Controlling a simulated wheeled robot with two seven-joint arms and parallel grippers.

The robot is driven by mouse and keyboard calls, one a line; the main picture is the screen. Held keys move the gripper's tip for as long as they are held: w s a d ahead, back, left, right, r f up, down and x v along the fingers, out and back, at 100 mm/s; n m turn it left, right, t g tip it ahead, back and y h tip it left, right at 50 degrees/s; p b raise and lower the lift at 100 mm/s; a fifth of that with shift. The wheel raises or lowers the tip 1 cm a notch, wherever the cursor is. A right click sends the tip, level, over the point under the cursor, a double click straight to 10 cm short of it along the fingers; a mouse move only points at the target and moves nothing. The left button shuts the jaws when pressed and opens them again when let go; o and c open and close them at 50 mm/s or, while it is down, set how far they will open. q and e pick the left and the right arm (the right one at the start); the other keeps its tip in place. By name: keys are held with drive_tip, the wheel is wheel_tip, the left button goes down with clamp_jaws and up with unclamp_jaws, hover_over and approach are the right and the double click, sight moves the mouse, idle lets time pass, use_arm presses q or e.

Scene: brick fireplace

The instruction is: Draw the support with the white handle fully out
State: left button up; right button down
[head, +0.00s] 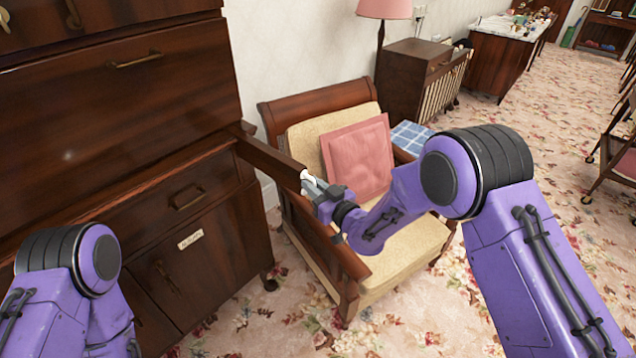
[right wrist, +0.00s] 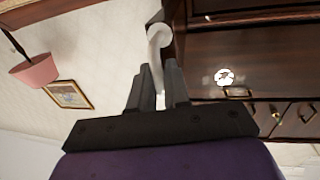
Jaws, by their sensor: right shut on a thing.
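The support (head: 272,157) is a dark wooden bar that sticks out from the right side of the bureau (head: 120,105), over the armchair's near side. Its white handle (head: 304,176) is at the outer end. My right gripper (head: 311,185) is shut on this handle. In the right wrist view the white handle (right wrist: 158,42) stands between the two fingers of the gripper (right wrist: 161,75), against the dark wood of the support. My left arm shows at the lower left of the head view, but its gripper is out of view.
An armchair (head: 390,255) with a pink cushion (head: 358,157) stands right of the bureau, under and beside my right forearm. A side cabinet (head: 405,82) and a pink lamp (head: 384,9) are behind it. Flowered carpet (head: 540,110) is open at the right.

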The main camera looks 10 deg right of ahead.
drive_tip(key=shift+s+d+f, duration=0.1)
drive_tip(key=shift+f, duration=0.05)
drive_tip(key=c, duration=1.4)
unclamp_jaws()
drive_tip(key=shift+o, duration=0.2)
drive_tip(key=b+v, duration=0.3)
drive_tip(key=v, duration=0.8)
